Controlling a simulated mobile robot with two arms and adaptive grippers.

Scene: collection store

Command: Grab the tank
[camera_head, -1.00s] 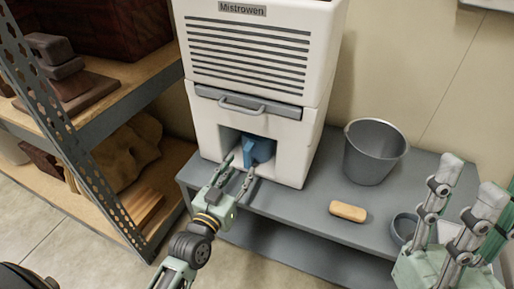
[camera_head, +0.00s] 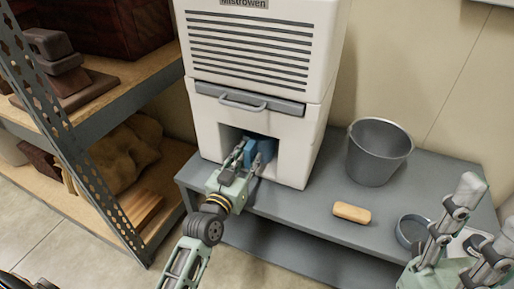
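The blue tank (camera_head: 265,148) sits in the recess at the bottom front of the white machine (camera_head: 210,130). Part of it is hidden by my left gripper and the recess wall. My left gripper (camera_head: 249,154) is at the recess opening, its two fingers apart, with the tank between and behind them. I cannot tell whether the fingers touch it. My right gripper (camera_head: 490,213) is at the right edge, fingers apart and empty, well away from the tank.
The machine stands on a grey bench (camera_head: 300,205). To its right are a grey bucket (camera_head: 376,153), a tan block (camera_head: 351,212) and a round grey dish (camera_head: 411,231). A shelf unit (camera_head: 75,130) with dark objects stands at the left.

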